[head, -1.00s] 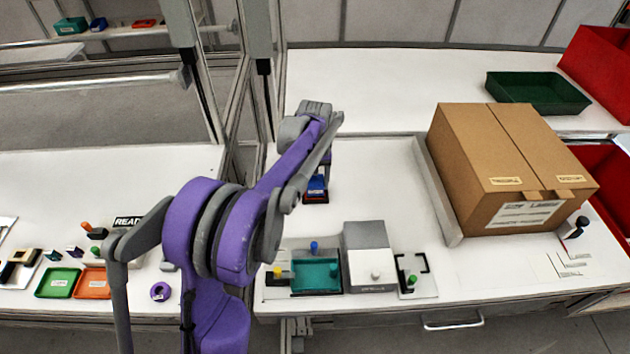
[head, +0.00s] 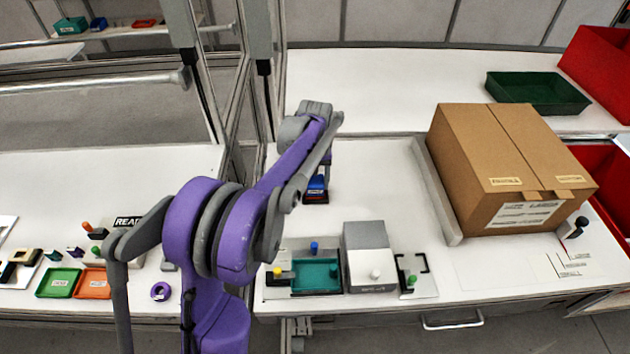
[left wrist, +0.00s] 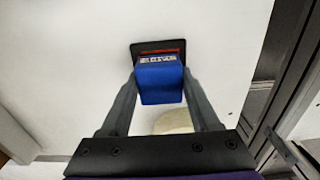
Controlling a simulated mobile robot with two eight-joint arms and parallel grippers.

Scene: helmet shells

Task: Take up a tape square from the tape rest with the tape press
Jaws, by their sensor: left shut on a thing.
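My left gripper (left wrist: 160,98) is shut on a blue block, seemingly the tape press (left wrist: 160,86), with its fingers on both sides of it. In the head view the blue block (head: 316,184) is small below my left wrist. A black plate with a red strip, which may be the tape rest (left wrist: 144,48), lies at the block's far edge. I cannot tell whether block and plate touch. No tape square can be made out. A pale rounded shape (left wrist: 173,121) shows between the fingers; I cannot tell what it is. My right gripper is out of view.
A teal tray (head: 316,275), a grey and white box (head: 369,258) and a green-knobbed fixture (head: 412,281) stand at the table's front. A large cardboard box (head: 512,165) stands to the right. The table between the blue block and the cardboard box is clear.

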